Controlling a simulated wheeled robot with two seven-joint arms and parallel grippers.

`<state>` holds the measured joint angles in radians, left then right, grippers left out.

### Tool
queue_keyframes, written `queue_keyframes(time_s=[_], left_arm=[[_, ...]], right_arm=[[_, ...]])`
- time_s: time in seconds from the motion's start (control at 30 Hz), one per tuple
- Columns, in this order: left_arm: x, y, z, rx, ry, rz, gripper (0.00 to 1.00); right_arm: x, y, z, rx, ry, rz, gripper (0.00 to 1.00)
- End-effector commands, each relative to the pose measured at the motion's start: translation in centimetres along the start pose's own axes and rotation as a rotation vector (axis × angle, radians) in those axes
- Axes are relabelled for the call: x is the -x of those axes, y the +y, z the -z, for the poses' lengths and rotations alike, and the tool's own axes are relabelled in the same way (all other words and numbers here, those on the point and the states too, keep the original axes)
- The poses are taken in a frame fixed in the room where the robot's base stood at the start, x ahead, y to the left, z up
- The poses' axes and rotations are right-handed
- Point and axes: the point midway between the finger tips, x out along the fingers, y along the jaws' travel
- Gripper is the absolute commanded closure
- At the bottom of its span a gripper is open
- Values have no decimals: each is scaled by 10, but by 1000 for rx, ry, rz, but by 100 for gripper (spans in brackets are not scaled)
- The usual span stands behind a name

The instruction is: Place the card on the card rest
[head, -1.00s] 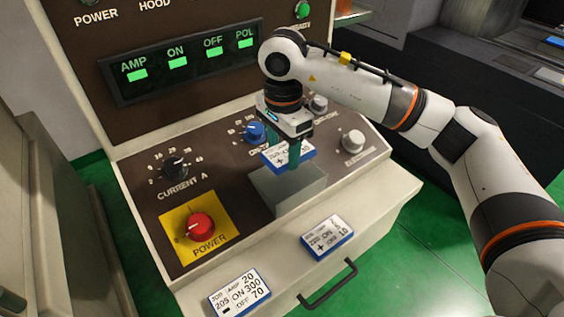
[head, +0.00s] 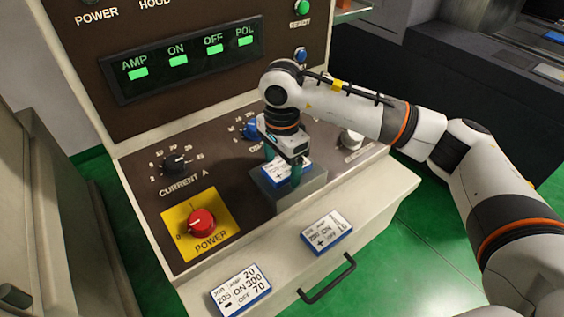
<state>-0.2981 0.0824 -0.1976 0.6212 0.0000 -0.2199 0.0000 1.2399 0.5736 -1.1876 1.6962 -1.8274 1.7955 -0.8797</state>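A white card with a blue edge (head: 281,172) is between the teal fingers of my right gripper (head: 284,170), which points down and looks shut on it. The card is at the top of the grey block, the card rest (head: 302,192), on the brown control panel. It appears down at the block's top, but I cannot tell whether it bears on it. The fingers and wrist hide part of the card. My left gripper is not in view.
Two other cards lie on the pale front ledge, one at the middle (head: 326,232) and one lower left (head: 240,290). A red power knob (head: 201,222) and a current knob (head: 175,164) stand left of the rest. A dark drawer handle (head: 328,280) juts out in front.

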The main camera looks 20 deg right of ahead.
Motion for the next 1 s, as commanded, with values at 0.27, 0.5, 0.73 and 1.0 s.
queue_keyframes(time_s=[0.27, 0.5, 0.73, 1.0], left_arm=[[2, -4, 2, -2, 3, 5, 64], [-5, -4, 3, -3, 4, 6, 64], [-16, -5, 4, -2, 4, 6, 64], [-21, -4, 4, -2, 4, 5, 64]], right_arm=[[2, 0, 0, 0, 0, 0, 24], [30, 1, 0, 0, 0, -7, 24], [81, 1, 0, 0, 0, -5, 24], [118, 0, 0, -1, 1, -1, 24]])
